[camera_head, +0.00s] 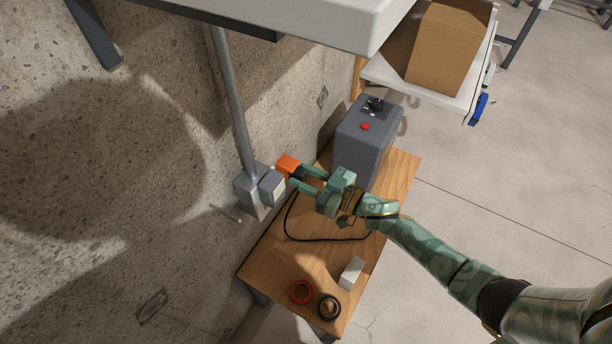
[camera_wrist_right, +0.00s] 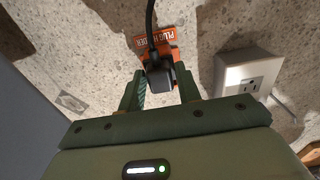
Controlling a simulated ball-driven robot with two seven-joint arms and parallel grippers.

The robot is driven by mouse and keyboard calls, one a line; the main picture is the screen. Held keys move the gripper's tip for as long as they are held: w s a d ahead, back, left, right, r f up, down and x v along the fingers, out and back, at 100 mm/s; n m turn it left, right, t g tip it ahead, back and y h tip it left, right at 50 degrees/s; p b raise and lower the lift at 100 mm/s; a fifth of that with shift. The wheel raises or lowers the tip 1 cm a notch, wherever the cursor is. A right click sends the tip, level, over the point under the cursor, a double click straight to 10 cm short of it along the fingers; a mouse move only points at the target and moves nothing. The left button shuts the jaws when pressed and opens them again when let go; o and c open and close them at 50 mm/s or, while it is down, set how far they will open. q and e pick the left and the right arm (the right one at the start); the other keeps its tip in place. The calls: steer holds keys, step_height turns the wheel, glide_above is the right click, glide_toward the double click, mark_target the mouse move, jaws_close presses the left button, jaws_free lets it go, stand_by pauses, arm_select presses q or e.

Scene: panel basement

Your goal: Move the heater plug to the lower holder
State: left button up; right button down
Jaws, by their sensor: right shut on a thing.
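My right gripper (camera_head: 297,176) reaches to the wall from the right and is shut on the black heater plug (camera_wrist_right: 160,78), which sits between its fingers in the right wrist view. The plug's cable rises across an orange plug holder (camera_wrist_right: 168,40) right behind the plug. In the head view the orange holder (camera_head: 288,165) is just past the fingertips. I cannot tell whether the plug is seated in it or only in front of it. Only one holder shows clearly. My left gripper is not in view.
A grey socket box (camera_head: 258,190) under a conduit (camera_head: 232,95) is close beside the fingers. A wooden table (camera_head: 275,255) bears a grey heater unit (camera_head: 362,143), black cable (camera_head: 315,239), a red ring (camera_head: 300,292), a dark ring (camera_head: 329,307) and a white block (camera_head: 351,272).

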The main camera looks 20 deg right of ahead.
steer(key=shift+w+a, duration=0.1)
stand_by(0.5)
steer(key=c, duration=0.9)
jaws_free()
